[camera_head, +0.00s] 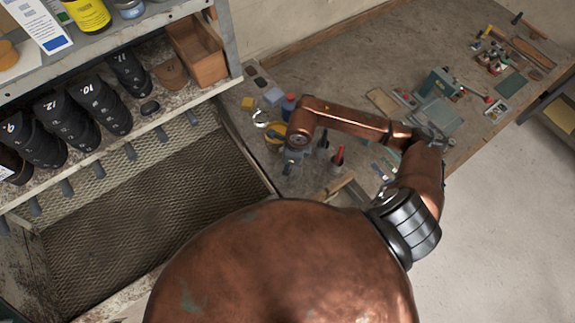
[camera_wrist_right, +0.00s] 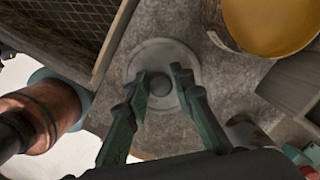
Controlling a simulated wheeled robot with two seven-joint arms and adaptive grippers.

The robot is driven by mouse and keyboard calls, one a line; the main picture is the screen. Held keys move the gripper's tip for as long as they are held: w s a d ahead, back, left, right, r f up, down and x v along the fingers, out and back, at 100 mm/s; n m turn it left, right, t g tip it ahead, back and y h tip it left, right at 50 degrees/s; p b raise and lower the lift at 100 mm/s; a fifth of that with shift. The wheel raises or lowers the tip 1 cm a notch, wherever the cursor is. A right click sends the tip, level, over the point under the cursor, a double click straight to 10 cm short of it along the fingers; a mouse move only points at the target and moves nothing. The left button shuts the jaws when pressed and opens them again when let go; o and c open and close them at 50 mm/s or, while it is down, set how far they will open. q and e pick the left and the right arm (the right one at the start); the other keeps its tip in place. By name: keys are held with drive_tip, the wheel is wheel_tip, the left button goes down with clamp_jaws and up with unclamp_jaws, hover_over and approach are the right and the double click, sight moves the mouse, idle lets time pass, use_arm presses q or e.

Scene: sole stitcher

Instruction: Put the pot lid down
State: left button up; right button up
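The pot lid (camera_wrist_right: 163,55) is a round grey disc with a darker knob (camera_wrist_right: 160,86) in its middle. In the right wrist view it lies flat at or close above the bench top. My right gripper (camera_wrist_right: 160,80) has its two green fingers on either side of the knob, partly closed and close against it. In the head view my right gripper (camera_head: 291,163) is small, at the end of the copper arm over the near end of the bench, and I cannot make out the lid there. My left gripper is in neither view.
A yellow-lined pot (camera_wrist_right: 270,22) stands near the lid at the upper right of the wrist view. Bottles, tools and a red-handled item (camera_head: 338,156) crowd the workbench (camera_head: 330,70). A shelf rack (camera_head: 150,105) with dark numbered forms stands at left.

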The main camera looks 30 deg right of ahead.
sight(292, 171)
drive_tip(key=shift+o, duration=1.1)
drive_tip(key=shift+r, duration=0.55)
wheel_tip(292, 171, up, 11)
drive_tip(key=s+d+b, duration=0.1)
drive_tip(key=b, duration=0.1)
drive_tip(key=shift+d, duration=0.15)
